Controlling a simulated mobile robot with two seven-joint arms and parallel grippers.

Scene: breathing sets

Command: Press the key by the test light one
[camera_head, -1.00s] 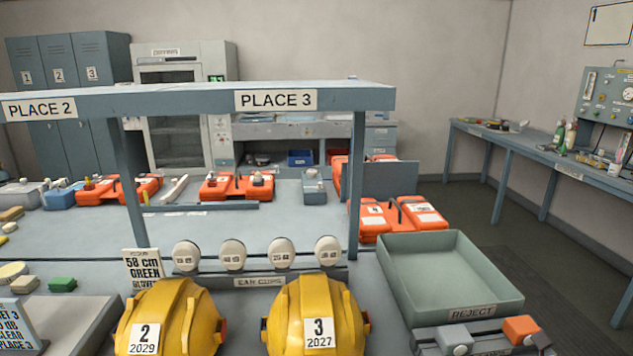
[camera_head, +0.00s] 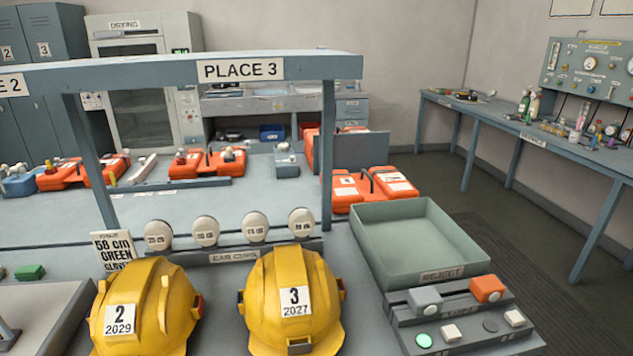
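A grey test box (camera_head: 470,345) stands at the lower right, in front of the reject tray. A grey block (camera_head: 425,300) and an orange block (camera_head: 487,289) sit behind the lights. I cannot read any numbers by the lights, so I cannot tell which is light one. Neither of my grippers is in view.
The reject tray (camera_head: 454,273) is empty. Two yellow helmets, number 2 (camera_head: 150,300) and number 3 (camera_head: 295,285), stand left of the test box. A blue-grey frame (camera_head: 326,150) marked PLACE 3 rises behind. Open floor lies at the right, before a side bench (camera_head: 535,140).

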